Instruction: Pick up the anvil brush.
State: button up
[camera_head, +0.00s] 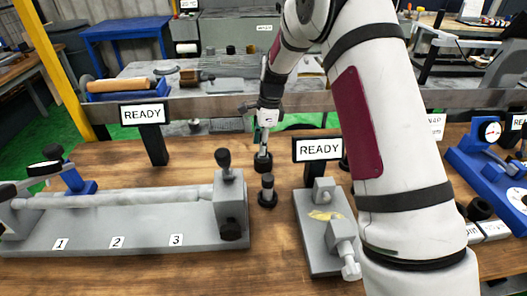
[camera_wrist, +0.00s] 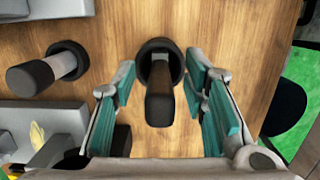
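My gripper (camera_head: 265,122) points down over the wooden table behind the fixtures. In the wrist view my gripper (camera_wrist: 160,78) is open, with its teal-padded fingers apart on either side of a black-handled upright piece (camera_wrist: 159,108). That piece stands in a dark round holder, also seen in the head view (camera_head: 263,161); it is probably the anvil brush, but no bristles show. Gaps are visible between it and both fingers. A similar piece (camera_head: 267,188) with a grey shaft and black cap stands nearer the front, at the left in the wrist view (camera_wrist: 45,70).
A grey fixture (camera_head: 315,240) with a yellowish patch stands right of the pieces. A long grey bench fixture (camera_head: 130,232) with a cylinder is at the left. Two READY signs (camera_head: 144,114) stand nearby. Blue gauge stands (camera_head: 480,160) are at the right.

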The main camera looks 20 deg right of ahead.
jog(key=shift+f, duration=0.1)
jog(key=shift+c, duration=0.2)
grip_shut()
